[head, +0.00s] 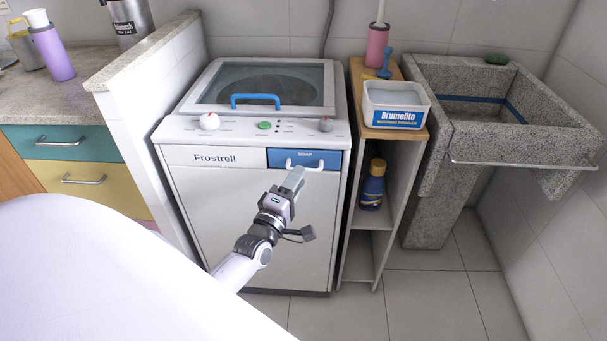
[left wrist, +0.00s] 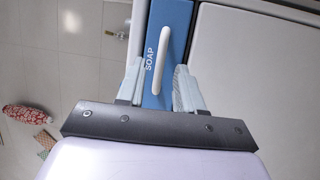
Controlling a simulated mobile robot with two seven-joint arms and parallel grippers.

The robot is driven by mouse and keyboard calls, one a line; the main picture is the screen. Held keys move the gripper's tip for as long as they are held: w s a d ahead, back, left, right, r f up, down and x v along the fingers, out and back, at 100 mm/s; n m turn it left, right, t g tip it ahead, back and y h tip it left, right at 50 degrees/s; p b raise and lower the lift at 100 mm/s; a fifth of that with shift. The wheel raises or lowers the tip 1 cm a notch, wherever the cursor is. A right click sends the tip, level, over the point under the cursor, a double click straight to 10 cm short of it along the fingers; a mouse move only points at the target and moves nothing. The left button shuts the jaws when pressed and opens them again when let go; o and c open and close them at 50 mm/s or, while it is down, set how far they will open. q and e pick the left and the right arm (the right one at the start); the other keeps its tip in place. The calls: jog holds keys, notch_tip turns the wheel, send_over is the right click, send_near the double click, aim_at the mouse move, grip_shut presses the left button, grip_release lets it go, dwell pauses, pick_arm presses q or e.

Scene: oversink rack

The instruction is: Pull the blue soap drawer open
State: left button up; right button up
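The blue soap drawer (head: 325,158) is in the upper right of the washing machine's front and looks flush with it. It carries the word SOAP and a white bar handle (head: 303,165). My left gripper (head: 293,179) is just in front of and below the handle in the head view. In the left wrist view, the left gripper (left wrist: 155,88) has its fingers spread, one on each side of the blue drawer front (left wrist: 172,25), with the white handle (left wrist: 159,62) between them. The fingers look apart from the handle. The right gripper is not in view.
The washing machine (head: 250,215) has a blue lid handle (head: 255,100) and knobs on top. A narrow wooden shelf (head: 362,255) stands close on its right, with a washing powder box (head: 396,105) on top and a blue bottle (head: 373,187) inside. Floor (head: 440,290) is free at right.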

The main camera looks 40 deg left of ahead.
aim_at(305, 151)
pick_arm(q)
jog(key=shift+x, duration=1.35)
grip_shut()
dwell(0.5)
